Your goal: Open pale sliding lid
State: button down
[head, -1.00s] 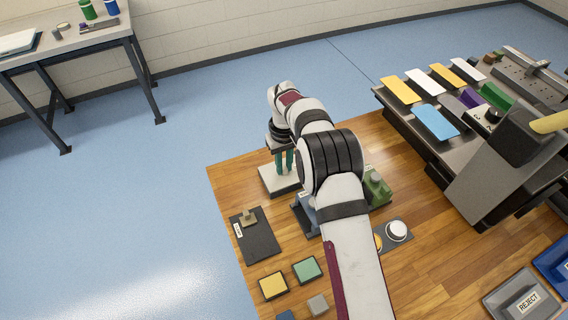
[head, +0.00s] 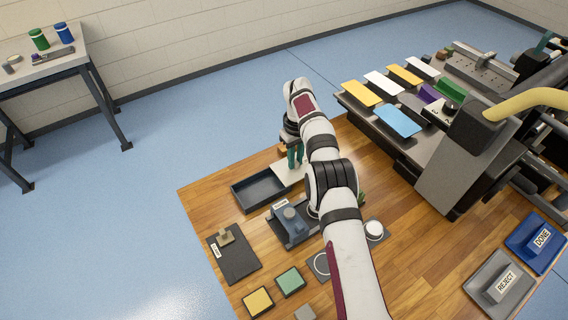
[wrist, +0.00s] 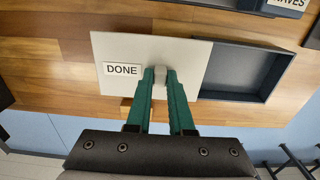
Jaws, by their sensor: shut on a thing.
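The pale sliding lid (head: 284,172) is drawn to the right of its dark box (head: 246,202) in the head view, so much of the hollow shows. In the wrist view the lid (wrist: 112,50) bears a DONE label, and the open hollow of the box (wrist: 286,72) lies to its right and looks empty. My gripper (head: 294,160) has green fingers. In the wrist view my gripper (wrist: 160,82) is shut on the small grey handle (wrist: 160,90) of the lid. How much of the lid still overlaps the box is unclear.
A blue-grey knobbed fixture (head: 291,218) stands close in front of the box. A dark plate with a tan block (head: 234,258) lies at front left. A small orange block (wrist: 126,107) is beside the lid. Bare wood lies left of the box.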

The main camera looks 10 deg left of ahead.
jog(key=c, duration=0.8)
grip_release()
notch_tip(320, 180, up, 8)
jog(key=shift+f, duration=0.25)
